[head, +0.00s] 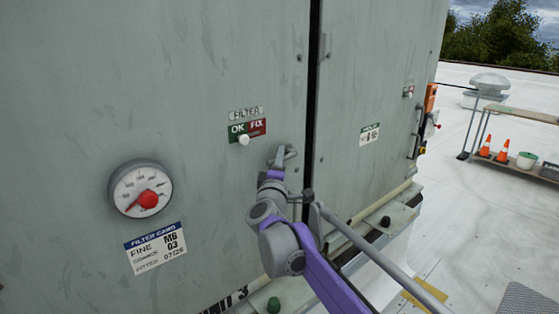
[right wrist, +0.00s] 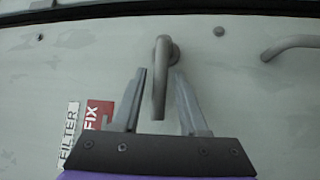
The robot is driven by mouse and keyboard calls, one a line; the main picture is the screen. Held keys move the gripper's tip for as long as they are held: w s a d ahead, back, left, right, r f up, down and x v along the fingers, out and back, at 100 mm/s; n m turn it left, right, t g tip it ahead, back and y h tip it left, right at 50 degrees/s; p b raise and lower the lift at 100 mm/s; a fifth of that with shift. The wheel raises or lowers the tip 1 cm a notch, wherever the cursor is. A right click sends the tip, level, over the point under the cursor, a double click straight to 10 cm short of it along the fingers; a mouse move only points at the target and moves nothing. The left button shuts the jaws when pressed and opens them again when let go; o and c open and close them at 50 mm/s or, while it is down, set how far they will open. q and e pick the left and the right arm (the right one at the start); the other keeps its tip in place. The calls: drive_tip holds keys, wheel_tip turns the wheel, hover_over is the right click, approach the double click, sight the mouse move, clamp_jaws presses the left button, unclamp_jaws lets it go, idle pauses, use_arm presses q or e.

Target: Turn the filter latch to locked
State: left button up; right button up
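The filter latch is a grey lever handle (head: 290,151) on the cabinet door, close to the dark seam and right of the FILTER sign (head: 246,113). Its arm lies about level and points left in the head view. In the right wrist view the latch (right wrist: 161,54) stands between two fingers. My right gripper (right wrist: 160,78) is open, one finger on each side of the lever arm, with a visible gap to both. In the head view my right gripper (head: 278,160) is at the latch and partly hides it. My left gripper is not in view.
An OK/FIX plate (head: 257,127) with a white knob (head: 243,140) is left of the latch. A gauge (head: 141,188) and filter card (head: 155,248) are lower left. A second handle (right wrist: 290,45) is near the gripper. A shelf with cones (head: 502,152) stands far right.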

clamp_jaws()
idle(1.2)
